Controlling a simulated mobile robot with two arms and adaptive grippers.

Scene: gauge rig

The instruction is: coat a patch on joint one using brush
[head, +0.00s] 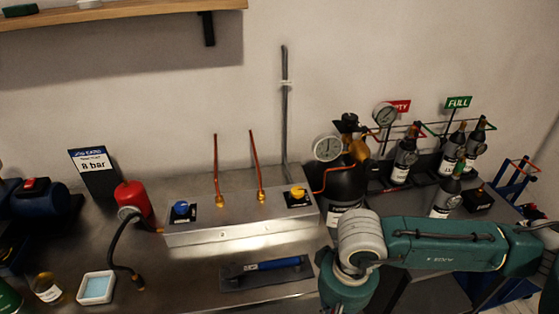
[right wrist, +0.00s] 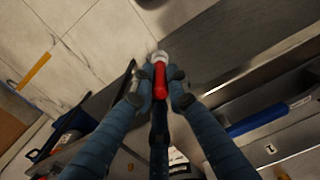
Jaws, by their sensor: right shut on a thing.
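My right gripper (right wrist: 161,76) is shut on a slim red thing with a pale end (right wrist: 160,92), which looks like the brush. In the head view my right arm comes in from the right; its gripper is cut off at the bottom edge. Two copper pipes rise from brass fittings on a metal box: the left fitting (head: 219,202) and the right fitting (head: 262,196). No label shows which is joint one. A white dish with pale blue contents (head: 96,287) stands at the front left, away from my right arm. My left gripper is out of view.
The metal box (head: 240,234) carries a blue knob (head: 181,208) and a yellow knob (head: 297,193). A blue-handled tool (head: 273,264) lies on a dark tray in front. A red cylinder (head: 133,197) with a black hose stands left. A dark tank and several bottles stand right.

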